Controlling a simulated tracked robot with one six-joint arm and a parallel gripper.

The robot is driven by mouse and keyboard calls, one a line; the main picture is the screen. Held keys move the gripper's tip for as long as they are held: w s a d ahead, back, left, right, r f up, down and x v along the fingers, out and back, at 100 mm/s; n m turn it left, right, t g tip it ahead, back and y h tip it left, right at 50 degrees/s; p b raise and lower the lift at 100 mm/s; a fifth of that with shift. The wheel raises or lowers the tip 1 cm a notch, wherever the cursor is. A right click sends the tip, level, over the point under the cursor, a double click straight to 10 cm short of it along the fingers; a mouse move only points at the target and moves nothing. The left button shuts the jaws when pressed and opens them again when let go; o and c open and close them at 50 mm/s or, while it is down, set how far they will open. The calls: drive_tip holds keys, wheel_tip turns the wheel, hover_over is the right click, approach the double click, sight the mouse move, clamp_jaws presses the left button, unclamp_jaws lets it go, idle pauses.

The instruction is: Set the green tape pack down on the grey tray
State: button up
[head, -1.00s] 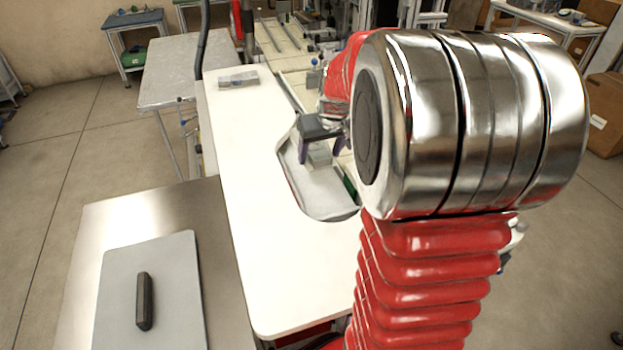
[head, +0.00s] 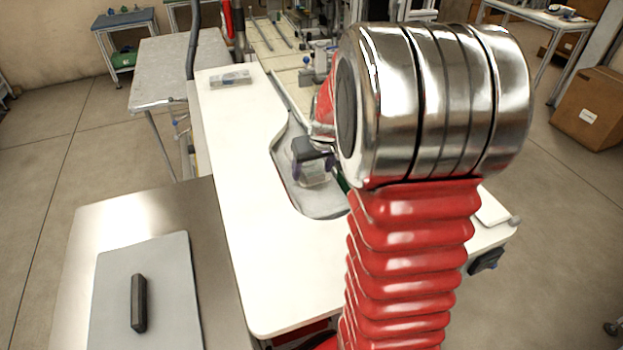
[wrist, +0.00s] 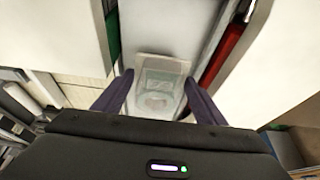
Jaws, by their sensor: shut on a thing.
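My gripper (head: 314,178) is shut on a small see-through pack with a pale greenish tint, the tape pack (wrist: 160,92), which shows between its two dark purple fingers in the wrist view. In the head view the gripper points down over a grey, rimmed tray-like surface (head: 322,207) set in a curved cut-out of the white table. The pack is over this surface; I cannot tell whether it touches it. My red arm hides the right side of the tray.
A similar clear pack (head: 230,79) lies at the white table's (head: 250,180) far end. A flat grey plate (head: 170,285) with a dark bar (head: 138,302) lies on the steel bench at left. A green strip (wrist: 112,30) and a red part (wrist: 225,50) flank the pack.

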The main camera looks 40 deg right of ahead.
drive_tip(key=shift+f, duration=0.1)
drive_tip(key=shift+f, duration=1.8)
drive_tip(key=o, duration=0.9)
drive_tip(key=shift+r, duration=0.1)
drive_tip(key=v, duration=1.2)
